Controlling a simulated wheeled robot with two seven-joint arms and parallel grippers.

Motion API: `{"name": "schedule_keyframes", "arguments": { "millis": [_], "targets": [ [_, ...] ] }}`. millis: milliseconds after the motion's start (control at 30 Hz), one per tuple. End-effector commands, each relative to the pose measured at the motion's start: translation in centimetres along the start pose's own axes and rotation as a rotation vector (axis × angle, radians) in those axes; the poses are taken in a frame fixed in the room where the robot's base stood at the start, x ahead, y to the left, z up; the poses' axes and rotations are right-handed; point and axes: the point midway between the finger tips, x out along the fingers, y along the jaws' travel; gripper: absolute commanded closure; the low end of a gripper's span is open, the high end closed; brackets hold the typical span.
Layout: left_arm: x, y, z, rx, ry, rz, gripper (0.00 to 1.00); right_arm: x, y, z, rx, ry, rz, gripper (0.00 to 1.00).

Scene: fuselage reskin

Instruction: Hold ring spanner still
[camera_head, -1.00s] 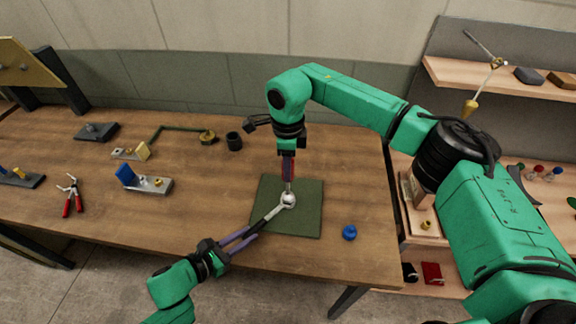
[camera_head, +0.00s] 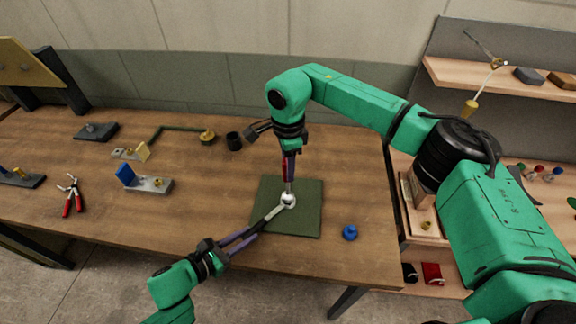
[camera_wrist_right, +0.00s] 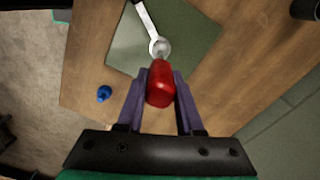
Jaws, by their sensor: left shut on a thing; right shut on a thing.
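The ring spanner (camera_head: 270,214) is pale metal, with its ring end over the dark green mat (camera_head: 305,222). My left gripper (camera_head: 255,227) is shut on its near end, at the table's front edge. My right gripper (camera_head: 288,176) points down above the ring end, shut on a red-handled tool (camera_head: 284,170). In the right wrist view the red handle (camera_wrist_right: 160,85) sits between the purple fingers, its tip in line with the spanner's ring (camera_wrist_right: 159,47). The handle hides part of the tip, and I cannot tell how deep it sits in the ring.
A blue knob-like piece (camera_head: 350,232) lies right of the mat. Shelves (camera_head: 500,82) are at the right.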

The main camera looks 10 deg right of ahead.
Motion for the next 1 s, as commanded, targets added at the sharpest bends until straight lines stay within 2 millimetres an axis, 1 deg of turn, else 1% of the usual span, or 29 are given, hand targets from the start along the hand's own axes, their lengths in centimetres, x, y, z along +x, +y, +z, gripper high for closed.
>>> {"name": "schedule_keyframes", "arguments": {
  "millis": [233,500,800,867,1000],
  "targets": [
    [0.0,0.0,0.0,0.0,-0.001,0.0,1.0,-0.2,0.0,0.0,0.003,0.0,-0.001,1.0],
    [0.0,0.0,0.0,0.0,-0.001,0.0,1.0,-1.8,0.0,0.0,0.004,-0.001,-0.001,1.0],
    [0.0,0.0,0.0,0.0,-0.001,0.0,1.0,-1.9,0.0,0.0,0.004,0.0,0.0,1.0],
    [0.0,0.0,0.0,0.0,-0.001,0.0,1.0,-2.3,0.0,0.0,0.004,0.0,-0.001,1.0],
    [0.0,0.0,0.0,0.0,-0.001,0.0,1.0,-3.9,-0.1,0.0,0.004,0.0,-0.003,1.0]
  ]
}}
